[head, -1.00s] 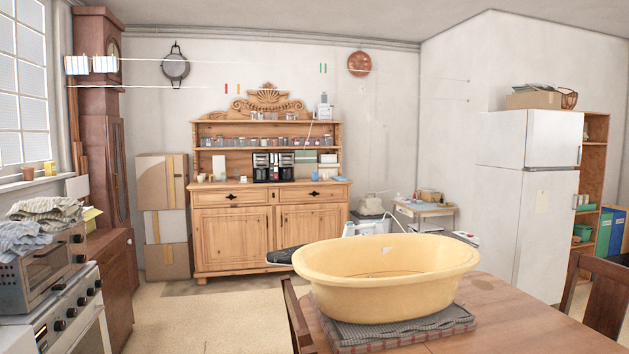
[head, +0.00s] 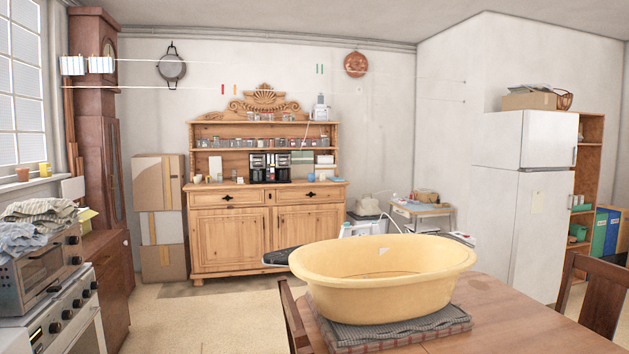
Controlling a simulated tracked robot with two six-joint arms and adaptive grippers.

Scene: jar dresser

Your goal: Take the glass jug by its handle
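The wooden dresser (head: 232,236) stands against the far wall. A coffee machine (head: 270,167) with two dark jugs is on its counter. These may be glass, but they are too small to make out, and I cannot tell their handles. Several small jars (head: 262,143) line the shelf above. Neither of my grippers is in view.
A yellow tub (head: 385,290) sits on a folded cloth on the wooden table (head: 500,318) in front. A stove (head: 55,320) is at the left, and a white fridge (head: 530,190) at the right. Cardboard boxes (head: 158,215) stand left of the dresser. Open floor (head: 215,320) lies between stove and table.

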